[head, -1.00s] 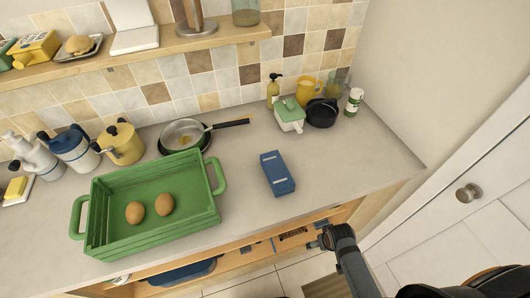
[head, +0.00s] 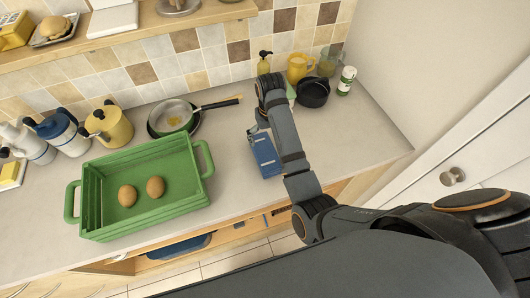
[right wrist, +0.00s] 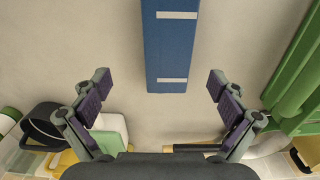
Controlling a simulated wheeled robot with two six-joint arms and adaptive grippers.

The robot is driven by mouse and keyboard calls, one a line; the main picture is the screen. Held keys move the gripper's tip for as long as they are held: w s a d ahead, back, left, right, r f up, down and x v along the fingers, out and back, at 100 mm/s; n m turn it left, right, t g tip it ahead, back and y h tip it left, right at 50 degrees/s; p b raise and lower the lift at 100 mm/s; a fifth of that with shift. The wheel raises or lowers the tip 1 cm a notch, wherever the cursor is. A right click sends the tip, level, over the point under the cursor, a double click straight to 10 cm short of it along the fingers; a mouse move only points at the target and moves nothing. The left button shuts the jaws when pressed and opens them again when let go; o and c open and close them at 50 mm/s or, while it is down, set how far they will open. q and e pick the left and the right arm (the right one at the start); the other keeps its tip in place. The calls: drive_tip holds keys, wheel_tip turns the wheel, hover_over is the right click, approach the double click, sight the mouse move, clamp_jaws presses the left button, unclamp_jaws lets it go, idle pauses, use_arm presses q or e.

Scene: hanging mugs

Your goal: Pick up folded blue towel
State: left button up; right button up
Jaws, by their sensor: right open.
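The folded blue towel (head: 264,155) is a narrow block with two pale bands, lying on the counter right of the green crate. My right arm hides part of it in the head view. My right gripper (head: 257,131) is open and empty, above the counter by the towel's far end. In the right wrist view the towel (right wrist: 172,48) runs in from the top middle, and its near end lies between the lines of the two spread fingers (right wrist: 157,82). No contact shows. My left gripper is not in view.
The green crate (head: 150,214) with two brown eggs stands left of the towel. A frying pan (head: 172,116) is behind it. A black pot (head: 313,93), a yellow mug (head: 299,67) and a soap bottle (head: 263,63) stand at the back right. The counter right of my arm is clear.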

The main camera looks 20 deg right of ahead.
sight(265, 151)
drive_tip(key=shift+w+a+r, duration=0.6)
drive_tip(key=shift+a+r, duration=0.15)
drive_tip(key=shift+r, duration=0.05)
drive_tip(key=shift+f, duration=0.1)
drive_tip(key=f, duration=0.2)
drive_tip(key=f+p, duration=0.1)
drive_tip(key=f, duration=0.1)
drive_tip(key=shift+s+d+f, duration=0.15)
drive_tip(key=shift+d+f, duration=0.05)
drive_tip(key=shift+f, duration=0.35)
drive_tip(key=f+p, duration=0.2)
drive_tip(key=shift+s+a+f+p, duration=0.1)
drive_tip(key=shift+s+f+p, duration=0.05)
drive_tip(key=shift+s+p, duration=0.25)
wheel_tip(265, 151, down, 2)
drive_tip(key=shift+f, duration=0.45)
drive_tip(key=c, duration=1.3)
